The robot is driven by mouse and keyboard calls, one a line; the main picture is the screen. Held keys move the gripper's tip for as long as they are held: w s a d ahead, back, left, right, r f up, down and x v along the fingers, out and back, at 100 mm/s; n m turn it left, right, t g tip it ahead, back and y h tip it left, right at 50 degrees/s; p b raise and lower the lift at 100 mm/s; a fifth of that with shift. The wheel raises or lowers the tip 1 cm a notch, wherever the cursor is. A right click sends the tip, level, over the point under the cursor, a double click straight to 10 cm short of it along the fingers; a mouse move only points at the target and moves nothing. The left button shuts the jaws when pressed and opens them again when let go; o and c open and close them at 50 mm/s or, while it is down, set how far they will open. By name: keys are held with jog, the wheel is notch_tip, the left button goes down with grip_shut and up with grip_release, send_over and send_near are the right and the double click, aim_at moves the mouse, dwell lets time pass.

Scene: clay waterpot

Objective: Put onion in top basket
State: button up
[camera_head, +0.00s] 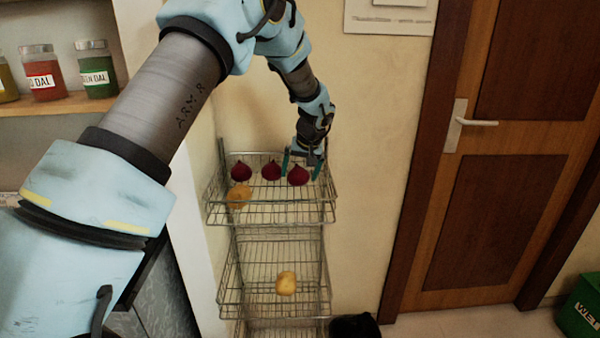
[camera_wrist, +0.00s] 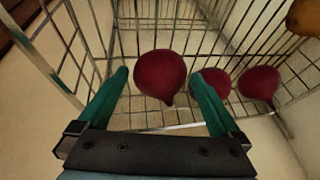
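Three dark red onions are in the top wire basket (camera_head: 275,212): a left onion (camera_head: 241,170), a middle onion (camera_head: 271,170) and a right onion (camera_head: 298,175). My gripper (camera_head: 304,166) is at the right onion, over the back right of the top basket. In the wrist view my gripper (camera_wrist: 160,92) has its two green fingers spread wide, one on each side of the nearest onion (camera_wrist: 160,75). Gaps show between that onion and both fingers. The other two onions (camera_wrist: 216,82) (camera_wrist: 259,82) are to the right in the wrist view.
A yellow-brown potato-like item (camera_head: 238,196) is in the top basket at the left, and another (camera_head: 286,283) is in the middle basket (camera_head: 255,300). A wooden door (camera_head: 480,160) is to the right. A shelf (camera_head: 60,104) with jars is at the upper left. A green bin (camera_head: 580,310) stands at lower right.

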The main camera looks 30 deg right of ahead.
jog(key=b+v, duration=0.2)
jog(key=v, duration=1)
jog(key=shift+b, duration=0.4)
jog(key=a+f+n+g, duration=0.2)
jog(key=a+f, duration=0.1)
jog(key=a, duration=2)
jog(key=s+a+f+n, duration=0.1)
jog(key=s+a+f, duration=0.1)
jog(key=s+a, duration=0.4)
jog(key=s+a+f+n+g, duration=0.1)
jog(key=s+a+f, duration=0.2)
jog(key=s+a, duration=0.4)
jog(key=a, duration=0.7)
jog(key=shift+s+a, duration=0.2)
jog(key=shift+s, duration=0.05)
